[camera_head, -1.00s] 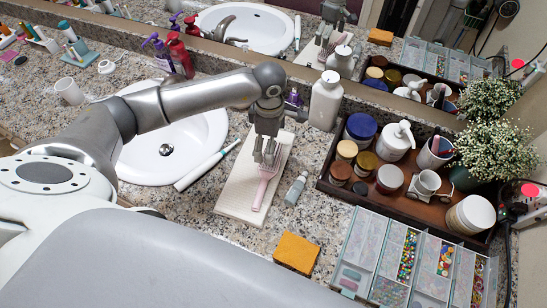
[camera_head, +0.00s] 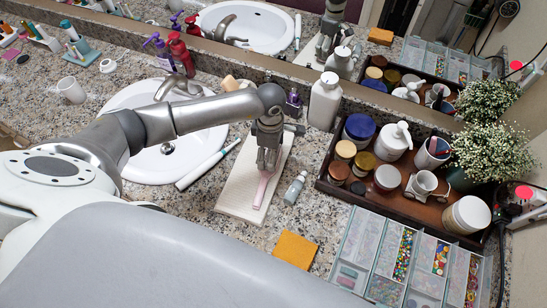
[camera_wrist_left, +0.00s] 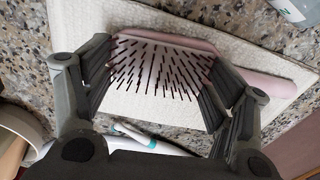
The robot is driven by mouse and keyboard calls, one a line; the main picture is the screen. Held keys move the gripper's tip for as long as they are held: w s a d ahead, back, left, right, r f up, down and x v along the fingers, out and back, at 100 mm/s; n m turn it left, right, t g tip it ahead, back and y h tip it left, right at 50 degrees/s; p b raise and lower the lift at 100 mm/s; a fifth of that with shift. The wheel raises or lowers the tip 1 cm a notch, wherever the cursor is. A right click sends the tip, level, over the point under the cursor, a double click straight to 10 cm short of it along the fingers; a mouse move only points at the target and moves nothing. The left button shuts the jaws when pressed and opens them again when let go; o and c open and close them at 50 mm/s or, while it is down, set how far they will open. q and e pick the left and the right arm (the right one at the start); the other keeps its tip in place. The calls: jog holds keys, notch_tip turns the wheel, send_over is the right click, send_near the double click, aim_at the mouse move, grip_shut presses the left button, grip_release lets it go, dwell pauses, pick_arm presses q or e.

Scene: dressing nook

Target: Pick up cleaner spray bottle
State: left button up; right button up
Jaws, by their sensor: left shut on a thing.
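A purple-topped spray bottle (camera_head: 162,58), which looks like the cleaner spray, stands behind the sink at the back left. My left gripper (camera_head: 267,168) is well to the right of it, low over the white mat (camera_head: 236,196). The gripper is shut on a pink hairbrush (camera_head: 262,190), whose handle points toward the front. In the left wrist view the brush head (camera_wrist_left: 160,65), bristles facing the camera, is between the fingers, and its handle runs off to the right. I cannot tell whether the brush still touches the mat. My right gripper is not in view.
A red pump bottle (camera_head: 183,53) stands beside the spray bottle. A small clear bottle (camera_head: 295,188) and a white bottle (camera_head: 325,101) are right of the mat. A brown tray of jars (camera_head: 335,186), a bead organizer (camera_head: 380,262) and an orange sponge (camera_head: 295,250) are further right or forward.

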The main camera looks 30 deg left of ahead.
pick_arm(q)
jog(key=shift+w+r, duration=0.1)
jog(key=shift+r, duration=0.2)
notch_tip(320, 180, up, 2)
jog(key=shift+b, duration=0.85)
jog(key=s+r+b, duration=0.1)
jog(key=s+r, duration=0.2)
jog(key=s, duration=0.1)
jog(key=s+r+b, duration=0.1)
jog(key=s+r, duration=0.3)
jog(key=s, duration=0.1)
jog(key=s+r+b, duration=0.1)
jog(key=s+r, duration=0.3)
jog(key=s, duration=0.1)
jog(key=shift+s+d, duration=0.1)
jog(key=shift+d, duration=0.1)
